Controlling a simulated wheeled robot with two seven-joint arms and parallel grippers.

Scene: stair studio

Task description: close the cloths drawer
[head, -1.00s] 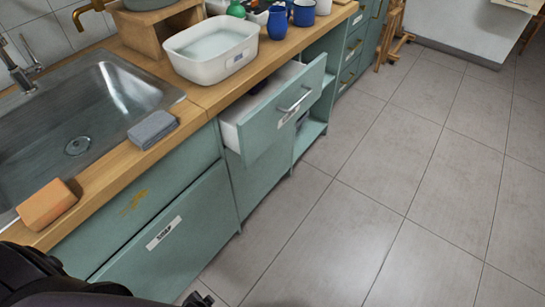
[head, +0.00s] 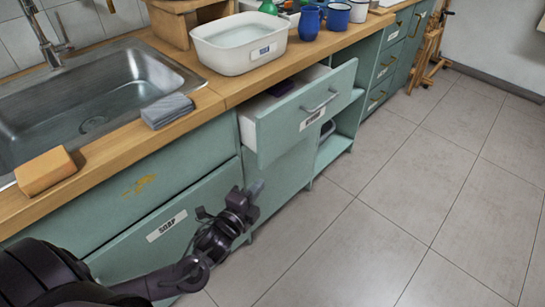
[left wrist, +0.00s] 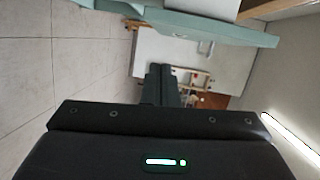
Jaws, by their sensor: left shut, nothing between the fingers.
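The cloths drawer (head: 306,110) is the pulled-out green drawer under the counter, with a silver bar handle and a small label too small to read. Its white side shows, and a dark folded thing (head: 280,89) lies inside. My left gripper (head: 257,187) is shut and empty, in front of the cabinet, below and left of the drawer front and apart from it. In the left wrist view the gripper fingers (left wrist: 161,84) show together, and a green panel edge, likely the drawer front (left wrist: 200,24), crosses the top. My right gripper is not in view.
The counter (head: 215,98) carries a white basin (head: 239,45), a grey cloth (head: 167,110), an orange block (head: 46,171) and blue mugs (head: 338,15). A shut drawer labelled SOAP (head: 166,226) is left of my gripper. The tiled floor (head: 400,190) to the right is clear.

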